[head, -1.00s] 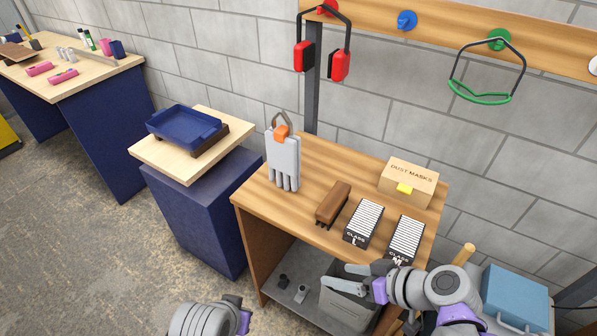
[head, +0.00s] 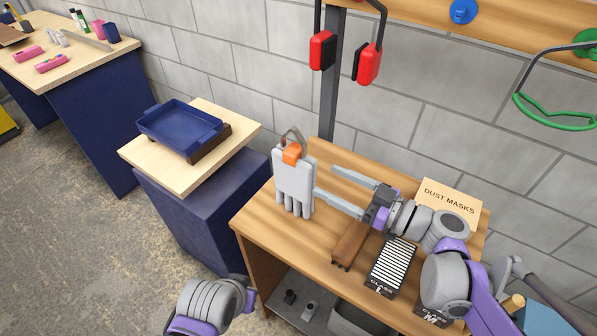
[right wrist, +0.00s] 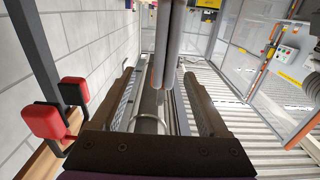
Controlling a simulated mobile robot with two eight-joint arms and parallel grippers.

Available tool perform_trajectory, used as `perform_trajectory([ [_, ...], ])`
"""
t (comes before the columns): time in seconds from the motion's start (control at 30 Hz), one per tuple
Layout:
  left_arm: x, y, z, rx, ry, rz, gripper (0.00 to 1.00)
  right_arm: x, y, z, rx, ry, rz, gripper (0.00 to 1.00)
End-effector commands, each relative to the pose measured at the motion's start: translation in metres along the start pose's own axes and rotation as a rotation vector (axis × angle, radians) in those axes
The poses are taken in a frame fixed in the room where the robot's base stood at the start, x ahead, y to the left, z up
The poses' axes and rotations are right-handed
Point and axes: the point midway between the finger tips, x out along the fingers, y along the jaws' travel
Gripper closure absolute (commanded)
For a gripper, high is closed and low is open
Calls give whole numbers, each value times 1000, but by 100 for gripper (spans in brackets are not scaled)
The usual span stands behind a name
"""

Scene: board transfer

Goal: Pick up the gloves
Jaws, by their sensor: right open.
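The grey gloves (head: 294,185) hang upright, fingers down, from an orange clip (head: 292,154) with a brown loop, at the left end of the wooden bench. My right gripper (head: 327,181) is open and empty, just right of the gloves, its two fingers pointing left at them. In the right wrist view, grey finger-like shapes (right wrist: 165,45), which look like the gloves seen edge-on, appear between the open fingers (right wrist: 160,75); I cannot tell whether they touch. My left arm shows at the bottom, but its gripper is out of view.
On the bench (head: 262,217) are a brown block (head: 350,243), a striped box (head: 391,268) and a dust masks box (head: 446,198), partly behind my right arm. Red ear defenders (head: 369,64) hang above. A blue tray (head: 180,124) sits on a stand to the left.

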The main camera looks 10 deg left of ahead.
Motion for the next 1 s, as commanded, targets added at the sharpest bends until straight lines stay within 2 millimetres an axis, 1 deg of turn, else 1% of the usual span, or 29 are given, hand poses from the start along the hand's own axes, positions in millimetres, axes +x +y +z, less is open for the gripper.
perform_trajectory([
  [0.03, 0, 0, 0, 0, 0, 0, 100, 10, -1, 0, 0, 1, -5, 22],
  [0.1, 0, 0, 0, 0, 0, 0, 100, 21, -2, 0, 1, 1, -5, 22],
  [0.2, 0, 0, 0, 0, 0, 0, 100, 35, -1, 0, 1, 0, -3, 22],
  [0.43, 0, 0, 0, 0, 0, 0, 100, 53, -1, 0, 1, 0, -3, 22],
  [0.6, 0, 0, 0, 0, 0, 0, 100, 80, -1, 0, 2, 0, -4, 22],
  [0.7, 0, 0, 0, 0, 0, 0, 100, 92, -1, 0, 2, 0, -2, 22],
  [0.8, 0, 0, 0, 0, 0, 0, 100, 97, -1, 0, 2, 0, -1, 22],
  [1.0, 0, 0, 0, 0, 0, 0, 100, 97, 0, 0, 1, -1, 0, 22],
])
